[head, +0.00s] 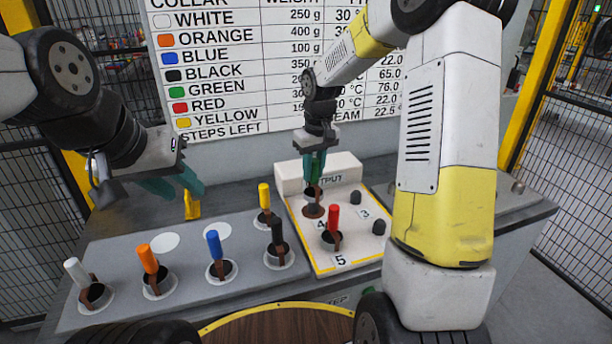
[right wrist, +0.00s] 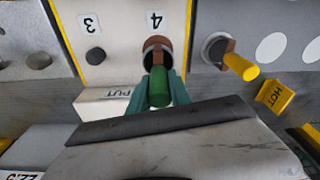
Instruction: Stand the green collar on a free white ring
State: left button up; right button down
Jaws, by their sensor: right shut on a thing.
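My right gripper (head: 314,170) is shut on the green collar (right wrist: 160,88), over spot 4 of the white output board (head: 357,261). The green handle is mostly hidden by the fingers in the head view; its brown lower part (head: 313,210) shows below them. I cannot tell whether it is seated or slightly lifted. Two free white rings lie flat on the grey panel: one at left (head: 165,243) and one nearer the back (head: 217,231). They also show in the right wrist view, one nearer (right wrist: 271,47) and one at the edge (right wrist: 312,50). My left gripper (head: 171,187) is open and empty above the panel's back left.
White (head: 75,270), orange (head: 148,259), blue (head: 214,244), black (head: 277,233) and yellow (head: 264,197) collars stand on the grey panel. A red collar (head: 333,219) stands at spot 5. A yellow HOT block (head: 192,206) stands behind the free rings.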

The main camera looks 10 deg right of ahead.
jog(key=shift+r, duration=4.95)
